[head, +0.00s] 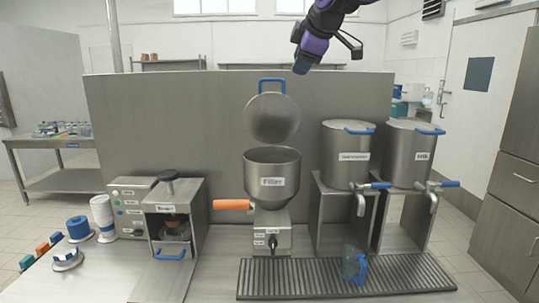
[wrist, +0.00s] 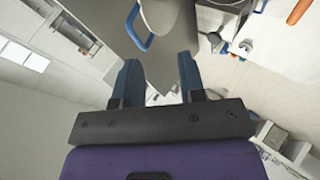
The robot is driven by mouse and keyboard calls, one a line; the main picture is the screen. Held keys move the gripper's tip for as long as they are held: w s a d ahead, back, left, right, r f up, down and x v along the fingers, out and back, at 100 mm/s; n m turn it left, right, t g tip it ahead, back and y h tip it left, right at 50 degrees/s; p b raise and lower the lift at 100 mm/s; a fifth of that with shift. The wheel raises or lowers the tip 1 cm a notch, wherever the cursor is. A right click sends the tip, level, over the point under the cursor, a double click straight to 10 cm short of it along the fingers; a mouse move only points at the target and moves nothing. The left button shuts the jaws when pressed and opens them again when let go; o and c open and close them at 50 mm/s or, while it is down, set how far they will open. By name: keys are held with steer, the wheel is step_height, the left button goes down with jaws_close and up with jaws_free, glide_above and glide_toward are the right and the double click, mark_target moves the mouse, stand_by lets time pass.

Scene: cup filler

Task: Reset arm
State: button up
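My gripper (head: 301,66) hangs high above the bench in the head view, at the end of a purple arm link. In the wrist view its two blue fingers (wrist: 158,80) stand apart with nothing between them. The Filler pot (head: 272,182) stands below, with its lid (head: 271,117) tilted up and open. The lid's blue handle (head: 272,80) is left of and below my gripper, apart from it. A blue handle also shows beyond the fingers in the wrist view (wrist: 136,28).
Two steel tanks (head: 348,150) (head: 410,155) with blue-handled taps stand on stands at the right. A blue transparent jug (head: 353,264) stands on the drip grate (head: 300,277). A boxy machine (head: 173,220) stands at the left. A steel panel (head: 180,110) rises behind.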

steer(key=s+d+f+m+g+h, duration=0.1)
steer(key=s+d+f+m, duration=0.5)
steer(key=s, duration=0.6)
steer(key=s+d+f+m+g+h, duration=0.1)
steer(key=s+d+f+m, duration=0.4)
steer(key=s, duration=0.8)
steer(key=s+d+f+m+g+h, duration=0.1)
steer(key=s+d+f+m, duration=0.5)
steer(key=s+d+f, duration=0.3)
steer(key=s+d, duration=0.2)
steer(key=s, duration=0.2)
steer(key=shift+s+d+f+m+h, duration=0.15)
steer(key=shift+s+f+m+h, duration=0.05)
steer(key=shift+f+m+h, duration=0.1)
